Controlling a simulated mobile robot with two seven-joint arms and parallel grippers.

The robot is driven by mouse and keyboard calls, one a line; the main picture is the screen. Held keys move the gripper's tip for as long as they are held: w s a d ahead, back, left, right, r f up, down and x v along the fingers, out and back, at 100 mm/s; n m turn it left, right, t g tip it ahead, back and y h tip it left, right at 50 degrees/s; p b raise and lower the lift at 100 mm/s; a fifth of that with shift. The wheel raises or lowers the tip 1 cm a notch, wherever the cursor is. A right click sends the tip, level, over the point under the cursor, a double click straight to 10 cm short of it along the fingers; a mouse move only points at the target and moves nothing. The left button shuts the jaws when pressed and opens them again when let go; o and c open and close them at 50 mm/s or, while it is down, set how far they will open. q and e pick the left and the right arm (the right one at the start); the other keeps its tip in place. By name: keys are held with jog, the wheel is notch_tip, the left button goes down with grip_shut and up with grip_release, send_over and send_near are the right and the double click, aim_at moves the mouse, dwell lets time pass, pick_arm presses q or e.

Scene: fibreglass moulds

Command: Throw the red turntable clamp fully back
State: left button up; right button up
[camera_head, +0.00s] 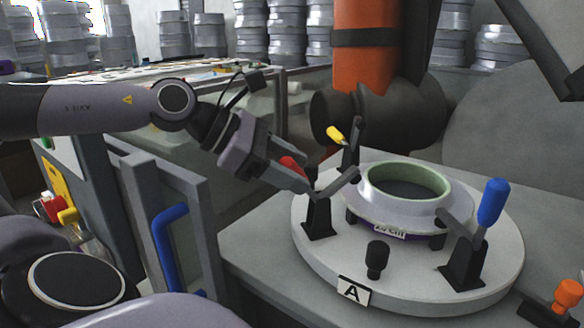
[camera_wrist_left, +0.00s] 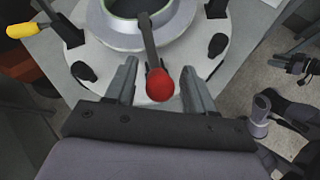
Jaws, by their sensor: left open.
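The round grey turntable (camera_head: 400,278) carries a pale ring mould (camera_head: 372,197) with a green inner rim. The red clamp's base (camera_head: 318,218) stands at the turntable's left edge. Its red handle (camera_head: 291,165) leans outward to the left, and its dark bar (camera_head: 341,182) slants up towards the mould; I cannot tell whether it touches. My left gripper (camera_head: 295,178) is at the handle and partly hides it. In the left wrist view, the red knob (camera_wrist_left: 160,84) lies between the open fingers of my left gripper (camera_wrist_left: 163,78), with a gap on each side.
A blue-handled clamp (camera_head: 490,203) stands at the turntable's right, a yellow-handled one (camera_head: 336,135) at the back. A dark knob (camera_head: 376,259) stands at the front, by label A (camera_head: 353,291). An orange handle (camera_head: 568,292) is at the lower right. An orange column (camera_head: 362,60) rises behind.

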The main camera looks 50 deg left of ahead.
pick_arm(q)
jog(key=v, duration=0.6)
jog(key=shift+a, duration=0.1)
jog(key=shift+s+a+r, duration=0.1)
jog(key=shift+s+r, duration=0.15)
jog(key=shift+s, duration=0.1)
